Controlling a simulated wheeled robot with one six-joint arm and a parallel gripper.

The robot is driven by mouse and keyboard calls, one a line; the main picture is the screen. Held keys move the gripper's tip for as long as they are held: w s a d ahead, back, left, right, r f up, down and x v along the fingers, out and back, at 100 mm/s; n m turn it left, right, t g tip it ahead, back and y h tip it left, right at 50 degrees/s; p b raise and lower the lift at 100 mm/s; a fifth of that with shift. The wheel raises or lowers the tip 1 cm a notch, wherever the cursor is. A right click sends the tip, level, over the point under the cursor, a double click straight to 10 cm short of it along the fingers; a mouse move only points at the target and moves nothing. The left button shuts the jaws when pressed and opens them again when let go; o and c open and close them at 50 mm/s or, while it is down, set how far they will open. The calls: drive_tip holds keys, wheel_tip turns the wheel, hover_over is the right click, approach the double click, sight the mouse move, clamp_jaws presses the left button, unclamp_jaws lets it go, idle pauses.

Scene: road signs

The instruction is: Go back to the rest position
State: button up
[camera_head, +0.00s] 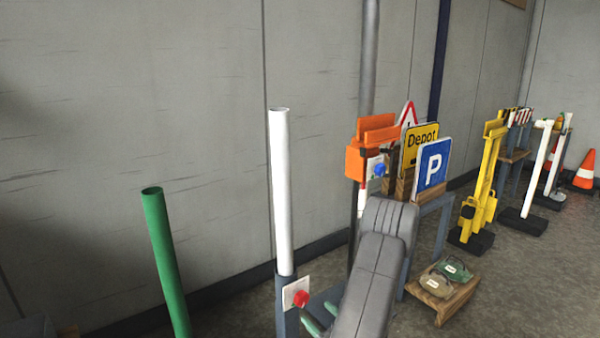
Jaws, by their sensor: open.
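My arm (372,285) rises from the bottom edge right of centre, its thick grey link covering part of the stand behind it. My gripper (321,316) shows only in part at the lower edge, as two green fingertips set apart beside the arm. It is open, and I see nothing held between the tips. The rest of the gripper is hidden by the arm or cut off by the frame. A red button (301,298) on a white plate sits on a blue-grey post just above and left of the fingertips. Whether they touch the post, I cannot tell.
A white pole (281,190) stands in that post; a green pole (166,260) stands left. Behind my arm are an orange fixture (368,163), a blue button (379,170), a Depot sign (419,146) and a parking sign (432,168). A low wooden stand (445,305) is right.

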drive_tip(key=s+d+m+p, duration=0.1)
drive_tip(key=s+d+m, duration=0.1)
drive_tip(key=s+d, duration=0.2)
drive_tip(key=shift+s, duration=0.6)
idle(0.5)
